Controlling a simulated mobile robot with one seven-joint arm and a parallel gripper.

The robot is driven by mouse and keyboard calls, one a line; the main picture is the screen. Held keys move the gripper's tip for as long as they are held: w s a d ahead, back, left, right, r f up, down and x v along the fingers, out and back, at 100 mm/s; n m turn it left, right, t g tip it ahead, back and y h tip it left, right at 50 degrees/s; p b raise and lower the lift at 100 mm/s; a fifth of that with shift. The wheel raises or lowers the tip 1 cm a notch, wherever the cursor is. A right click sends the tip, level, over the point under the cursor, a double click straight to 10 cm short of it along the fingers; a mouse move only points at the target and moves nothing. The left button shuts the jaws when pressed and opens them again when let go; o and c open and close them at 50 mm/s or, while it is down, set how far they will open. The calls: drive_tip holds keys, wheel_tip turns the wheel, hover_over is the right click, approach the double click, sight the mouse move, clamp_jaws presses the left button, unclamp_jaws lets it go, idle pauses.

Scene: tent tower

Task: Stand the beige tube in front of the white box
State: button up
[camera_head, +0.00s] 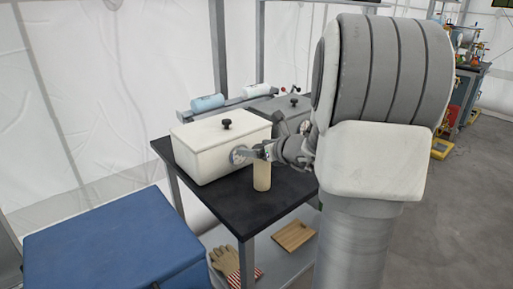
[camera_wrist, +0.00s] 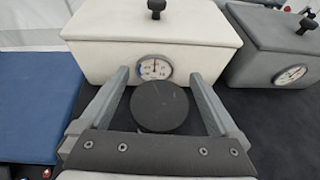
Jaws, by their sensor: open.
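The beige tube (camera_head: 262,176) stands upright on the black table (camera_head: 270,208), in front of the white box (camera_head: 215,148). In the wrist view, the round dark top (camera_wrist: 160,107) I take to be the tube's end; its side is hidden. The white box (camera_wrist: 150,30) has a black knob on its lid and a round dial on its front. My gripper (camera_head: 262,152) is open at the tube's upper end. In the wrist view, my gripper's fingers (camera_wrist: 160,78) lie on both sides of the dark top, with a gap at each side.
A grey box (camera_head: 290,112) with a dial stands right of the white box. Blue and white rolls (camera_head: 207,103) lie behind. A blue case (camera_head: 115,245) is at the lower left. Gloves (camera_head: 226,260) and a wooden board (camera_head: 293,235) lie below. The table's front corner is clear.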

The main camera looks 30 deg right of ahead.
drive_tip(key=p+v, duration=0.2)
drive_tip(key=v, duration=1)
drive_tip(key=shift+a, duration=0.1)
